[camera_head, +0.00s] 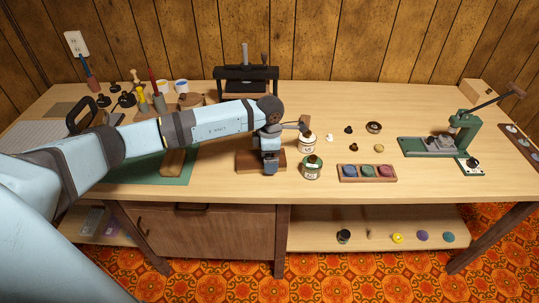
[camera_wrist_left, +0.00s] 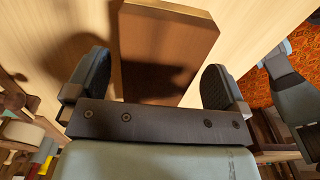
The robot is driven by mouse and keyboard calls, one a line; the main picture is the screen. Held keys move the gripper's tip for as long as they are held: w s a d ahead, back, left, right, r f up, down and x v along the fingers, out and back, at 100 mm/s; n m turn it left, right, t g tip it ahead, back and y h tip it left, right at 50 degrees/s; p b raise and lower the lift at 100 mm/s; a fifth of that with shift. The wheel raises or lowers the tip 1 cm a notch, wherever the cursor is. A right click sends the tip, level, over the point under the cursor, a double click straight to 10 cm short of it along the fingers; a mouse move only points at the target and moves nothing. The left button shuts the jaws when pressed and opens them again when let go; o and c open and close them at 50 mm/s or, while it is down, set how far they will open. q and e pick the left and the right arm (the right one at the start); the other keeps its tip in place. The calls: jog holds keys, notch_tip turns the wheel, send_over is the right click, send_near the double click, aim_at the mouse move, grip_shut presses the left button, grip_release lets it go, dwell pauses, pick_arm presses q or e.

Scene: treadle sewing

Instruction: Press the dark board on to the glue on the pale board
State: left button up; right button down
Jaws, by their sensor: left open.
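A reddish-brown board (camera_head: 246,161), which looks like the dark board, lies on the bench under my left gripper (camera_head: 270,168). In the left wrist view the same board (camera_wrist_left: 165,50) shows between the two spread fingers of my left gripper (camera_wrist_left: 157,80). The fingers are open and stand apart from its sides. The gripper's shadow falls across the board. A wooden piece (camera_head: 173,162) on the green mat, perhaps the pale board, is partly hidden by my left arm. I cannot make out any glue. My right gripper is not in view.
A black press (camera_head: 246,80) is behind, and a green lever press (camera_head: 445,140) is at the right. The front right bench top is clear.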

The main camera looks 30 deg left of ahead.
pick_arm(q)
notch_tip(320, 180, up, 14)
jog(key=shift+f+p, duration=0.25)
jog(key=shift+p, duration=0.2)
